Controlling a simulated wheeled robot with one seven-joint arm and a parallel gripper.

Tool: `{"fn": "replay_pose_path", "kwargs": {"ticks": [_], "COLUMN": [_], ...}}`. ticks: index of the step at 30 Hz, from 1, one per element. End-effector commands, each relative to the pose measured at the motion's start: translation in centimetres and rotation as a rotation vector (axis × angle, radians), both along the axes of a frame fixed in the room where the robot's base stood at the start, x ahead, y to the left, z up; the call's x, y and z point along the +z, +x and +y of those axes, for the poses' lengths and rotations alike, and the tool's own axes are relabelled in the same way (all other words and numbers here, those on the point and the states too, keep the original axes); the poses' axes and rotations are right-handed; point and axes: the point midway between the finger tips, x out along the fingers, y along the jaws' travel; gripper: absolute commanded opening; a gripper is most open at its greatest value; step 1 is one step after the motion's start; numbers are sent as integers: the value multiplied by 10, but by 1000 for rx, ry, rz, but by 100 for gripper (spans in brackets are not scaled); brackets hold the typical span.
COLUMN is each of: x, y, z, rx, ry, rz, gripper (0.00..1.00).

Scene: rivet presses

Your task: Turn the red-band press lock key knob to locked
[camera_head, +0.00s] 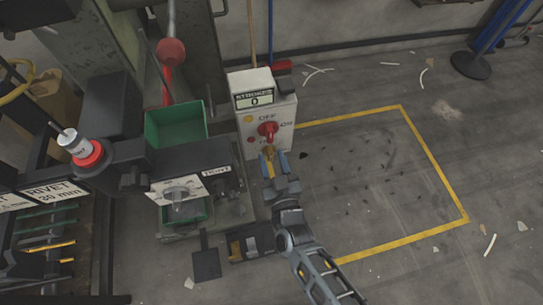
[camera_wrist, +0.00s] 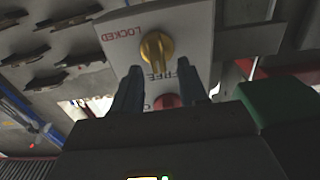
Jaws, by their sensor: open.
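The lock key knob (camera_wrist: 157,48) is yellow and sits on the face of a pale control box (camera_head: 268,84). In the wrist view its bar stands roughly upright, its lower end near the FREE lettering; red LOCKED lettering is to its upper left. My gripper (camera_wrist: 160,76) is open, blue fingers on either side of the line to the knob. The fingertips look just short of the knob or beside it; contact cannot be told. In the head view my gripper (camera_head: 273,158) is at the box's lower face and partly covers the yellow knob.
A red OFF/ON knob (camera_head: 267,129) is on the same box, close to the fingers. The press has a green bin (camera_head: 175,128) and a red-ringed part (camera_head: 88,155) at left.

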Motion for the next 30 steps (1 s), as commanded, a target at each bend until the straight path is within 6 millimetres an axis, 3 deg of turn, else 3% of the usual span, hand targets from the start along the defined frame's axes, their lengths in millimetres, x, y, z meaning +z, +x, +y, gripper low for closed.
{"fn": "replay_pose_path", "kwargs": {"ticks": [4, 13, 26, 30], "x": [0, 0, 0, 0], "y": [10, 12, 12, 12], "z": [3, 3, 3, 3], "rx": [0, 0, 0, 0], "ry": [-1, 0, 0, 0], "rz": [0, 0, 0, 0], "gripper": [43, 43, 1, 0]}}
